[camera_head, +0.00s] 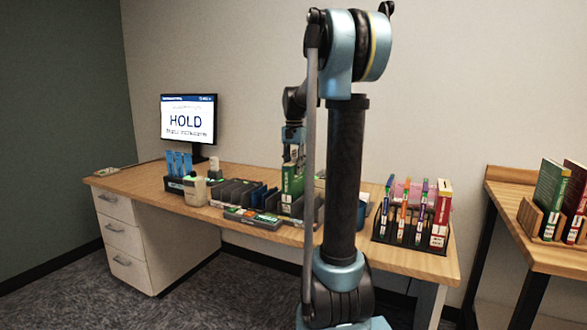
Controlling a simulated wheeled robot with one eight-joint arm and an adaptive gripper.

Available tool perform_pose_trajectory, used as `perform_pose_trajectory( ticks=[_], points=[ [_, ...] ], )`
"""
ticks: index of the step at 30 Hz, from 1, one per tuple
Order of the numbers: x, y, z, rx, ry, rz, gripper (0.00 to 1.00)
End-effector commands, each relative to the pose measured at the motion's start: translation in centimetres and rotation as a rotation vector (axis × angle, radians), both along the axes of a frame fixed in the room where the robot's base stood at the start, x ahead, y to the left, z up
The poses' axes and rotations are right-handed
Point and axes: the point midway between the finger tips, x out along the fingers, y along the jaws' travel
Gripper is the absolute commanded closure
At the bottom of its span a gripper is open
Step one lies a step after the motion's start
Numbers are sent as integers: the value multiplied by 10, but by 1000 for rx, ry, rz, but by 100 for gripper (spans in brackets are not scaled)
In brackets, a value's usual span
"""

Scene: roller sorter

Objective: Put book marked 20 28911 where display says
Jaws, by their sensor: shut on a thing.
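The display (188,119) stands at the back left of the desk and reads HOLD in large letters, with a smaller line beneath that I cannot read surely. My gripper (292,165) is shut on a green book (291,188), which is upright at the dark slotted sorter (233,191). Its lower part is among the dividers; I cannot tell whether it rests on the bottom. The mark on its spine is too small to read. My arm hides the sorter's right part.
A black rack (410,244) with several thin upright books and a red book stands on the desk's right. A wooden holder (540,222) with green and red books is on the side table (508,190). Blue items (179,163) and a beige device (196,190) stand at left.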

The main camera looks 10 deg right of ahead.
Motion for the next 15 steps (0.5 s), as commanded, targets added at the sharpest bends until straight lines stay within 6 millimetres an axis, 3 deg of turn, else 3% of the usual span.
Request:
perform_pose_trajectory(
  ticks=[15],
  points=[
    [0,0,-5,0,0,1,100]
  ],
)
